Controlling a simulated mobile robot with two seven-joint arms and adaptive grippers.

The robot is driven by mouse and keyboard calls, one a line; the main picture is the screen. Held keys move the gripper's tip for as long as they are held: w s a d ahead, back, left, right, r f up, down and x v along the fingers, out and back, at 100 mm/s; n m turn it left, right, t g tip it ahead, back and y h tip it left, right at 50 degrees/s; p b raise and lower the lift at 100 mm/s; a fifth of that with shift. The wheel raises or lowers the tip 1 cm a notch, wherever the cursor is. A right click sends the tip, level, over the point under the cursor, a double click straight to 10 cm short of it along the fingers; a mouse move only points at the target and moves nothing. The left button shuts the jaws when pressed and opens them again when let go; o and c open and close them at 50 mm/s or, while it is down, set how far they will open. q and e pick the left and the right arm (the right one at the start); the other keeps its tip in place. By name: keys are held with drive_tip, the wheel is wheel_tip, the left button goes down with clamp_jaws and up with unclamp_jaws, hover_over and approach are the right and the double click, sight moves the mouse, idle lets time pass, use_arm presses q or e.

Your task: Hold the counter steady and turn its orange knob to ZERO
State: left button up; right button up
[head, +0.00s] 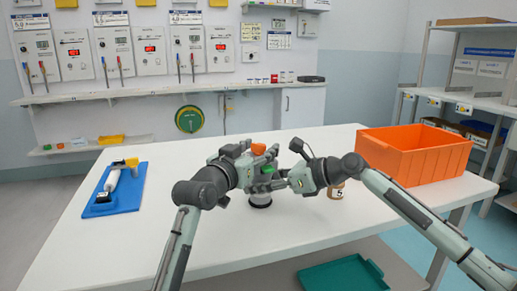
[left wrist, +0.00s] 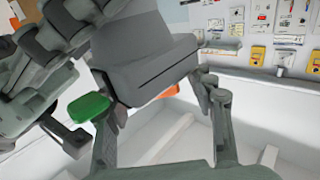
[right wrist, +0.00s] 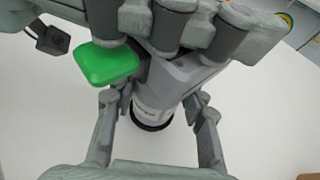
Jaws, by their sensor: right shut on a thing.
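The counter (head: 261,201) stands upright near the front middle of the white table, a grey body on a dark round base. Its orange knob (head: 258,148) shows at the top in the head view; in the left wrist view the orange knob (left wrist: 161,90) is mostly hidden behind grey housing. A green part (right wrist: 105,64) sticks out at its side. My right gripper (right wrist: 155,113) is shut on the counter's lower body. My left gripper (left wrist: 160,108) is higher, beside the knob, its fingers apart; contact with the knob cannot be told.
A blue tray (head: 133,190) holding tools lies at the left. The table between tray and counter is clear. Both grippers are crowded close together.

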use_arm(q)
drive_tip(key=v, duration=1.2)
use_arm(e)
drive_tip(key=o, duration=1.4)
drive_tip(key=shift+d, duration=0.15)
